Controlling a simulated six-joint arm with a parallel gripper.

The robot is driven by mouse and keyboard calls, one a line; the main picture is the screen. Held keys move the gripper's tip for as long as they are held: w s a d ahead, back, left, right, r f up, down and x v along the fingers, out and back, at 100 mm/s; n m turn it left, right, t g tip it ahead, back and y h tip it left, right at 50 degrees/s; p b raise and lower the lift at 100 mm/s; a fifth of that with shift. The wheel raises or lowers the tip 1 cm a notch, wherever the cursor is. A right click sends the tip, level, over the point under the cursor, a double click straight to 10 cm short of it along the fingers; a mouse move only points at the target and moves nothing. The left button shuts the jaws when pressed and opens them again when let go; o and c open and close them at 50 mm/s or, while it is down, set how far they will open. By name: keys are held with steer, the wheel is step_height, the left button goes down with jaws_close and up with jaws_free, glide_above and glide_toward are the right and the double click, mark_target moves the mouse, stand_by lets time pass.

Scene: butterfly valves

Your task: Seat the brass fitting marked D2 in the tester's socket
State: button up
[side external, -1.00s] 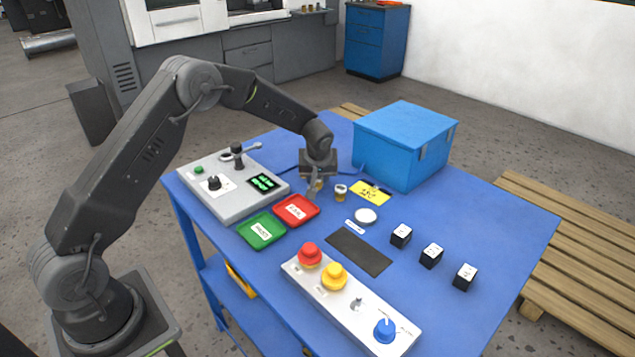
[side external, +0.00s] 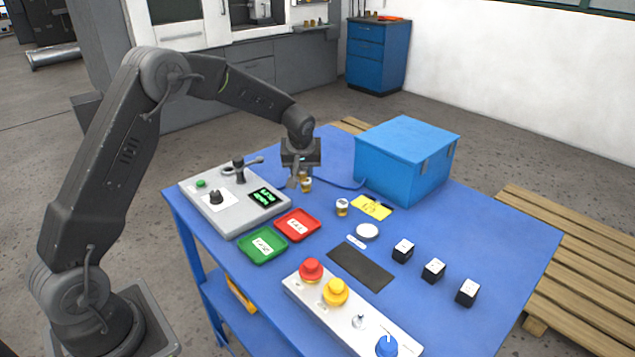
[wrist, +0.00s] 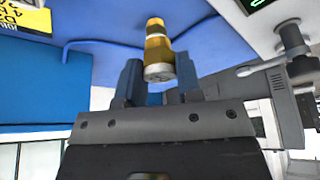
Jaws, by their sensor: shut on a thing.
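My gripper (side external: 299,180) is shut on a brass fitting (side external: 306,186), held just above the blue table. In the wrist view the same brass fitting (wrist: 156,48) sits between the two fingers of my gripper (wrist: 158,80); it has a pale band and a greyish end toward the camera. No D2 mark is readable on it. The grey tester (side external: 238,214) lies to the left of my gripper, with a black knob, a green button, a lit green display and a lever clamp. I cannot make out its socket clearly. A second brass fitting (side external: 342,207) stands upright on the table.
A red tray (side external: 314,232) and a green tray (side external: 262,258) lie in front of the tester. A blue box (side external: 400,165) stands at the back right, near a yellow card (side external: 371,207). A button panel (side external: 350,320) and several black cubes (side external: 433,270) are nearer the front.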

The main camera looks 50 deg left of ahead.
steer(key=s+a+r, duration=0.5)
steer(key=a+r, duration=0.1)
steer(key=r, duration=0.3)
steer(key=s+a+n+g+y, duration=0.1)
steer(key=s+a+n, duration=0.15)
steer(key=a, duration=0.65)
steer(key=s+a+n+g, duration=0.15)
steer(key=a+n, duration=0.25)
steer(key=a, duration=0.4)
steer(key=shift+m+t, duration=0.25)
steer(key=shift+s+f, duration=0.15)
steer(key=shift+f, duration=2.55)
steer(key=shift+s+f, duration=0.1)
steer(key=shift+f, duration=2.6)
steer(key=shift+f, duration=1)
steer(key=o, duration=1)
steer(key=shift+o, duration=0.7)
